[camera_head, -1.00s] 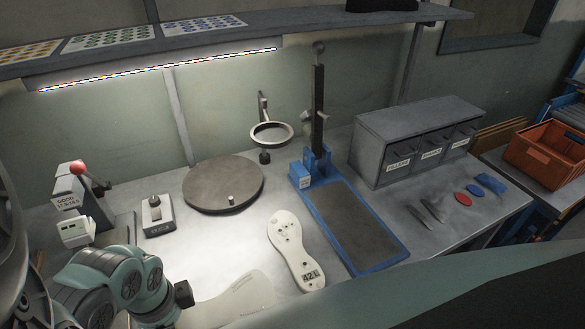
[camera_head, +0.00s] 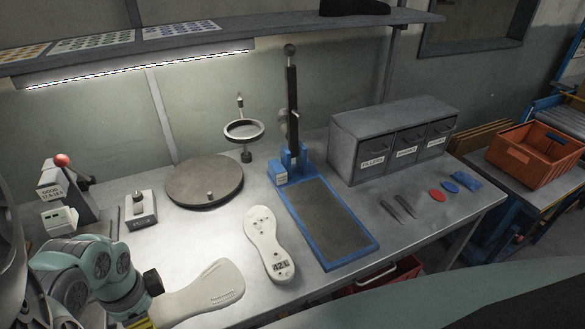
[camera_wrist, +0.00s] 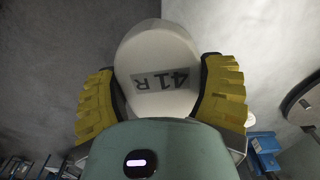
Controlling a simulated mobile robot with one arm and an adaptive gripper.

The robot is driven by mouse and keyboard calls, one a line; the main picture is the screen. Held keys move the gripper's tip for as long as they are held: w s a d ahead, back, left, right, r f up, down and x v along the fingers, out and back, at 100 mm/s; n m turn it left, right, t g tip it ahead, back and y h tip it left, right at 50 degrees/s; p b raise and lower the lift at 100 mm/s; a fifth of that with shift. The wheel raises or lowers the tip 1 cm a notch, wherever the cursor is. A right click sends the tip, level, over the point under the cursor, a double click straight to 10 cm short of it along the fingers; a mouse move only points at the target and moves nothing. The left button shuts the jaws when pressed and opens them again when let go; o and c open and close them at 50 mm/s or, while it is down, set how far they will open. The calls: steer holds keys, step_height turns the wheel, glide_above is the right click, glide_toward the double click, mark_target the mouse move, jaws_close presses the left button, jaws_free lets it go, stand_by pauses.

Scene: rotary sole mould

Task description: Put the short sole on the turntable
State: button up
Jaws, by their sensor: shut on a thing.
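A cream sole marked "41 R" (camera_wrist: 158,50) is between the two yellow fingers of my gripper (camera_wrist: 160,92) in the wrist view; both fingers press on its sides. In the head view this held sole (camera_head: 208,292) extends right from my gripper (camera_head: 143,323), over the front of the bench; its gripped end is mostly hidden. A second sole marked "42L" (camera_head: 266,240) lies flat on the bench. The round grey turntable (camera_head: 185,190) is behind it to the left, empty except for a small upright peg (camera_head: 210,196) near its front edge.
A blue-framed press stand (camera_head: 335,235) stands right of the 42L sole. A small device (camera_head: 140,212) sits left of the turntable, and a ring on a post (camera_head: 243,130) behind it. A grey drawer cabinet (camera_head: 365,125) and an orange crate (camera_head: 530,155) are further right.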

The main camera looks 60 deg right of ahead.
steer(key=w+a+r+n+b, duration=0.1)
steer(key=w+a+r+n, duration=0.15)
steer(key=w, duration=0.65)
steer(key=w+a+r+n+b, duration=0.15)
steer(key=w+n, duration=0.25)
steer(key=w, duration=0.4)
steer(key=w+a+r+n+b, duration=0.3)
steer(key=w+a+r+n, duration=0.5)
steer(key=w+r+n, duration=0.35)
steer(key=s+d+r+n+p, duration=0.1)
steer(key=r+n+p, duration=0.1)
steer(key=r+p, duration=1.6)
steer(key=d+r+n+p, duration=0.2)
steer(key=r+p, duration=1.5)
steer(key=r, duration=0.7)
steer(key=shift+s+d+p, duration=0.25)
steer(key=shift+s+p, duration=0.1)
steer(key=shift+p, duration=0.05)
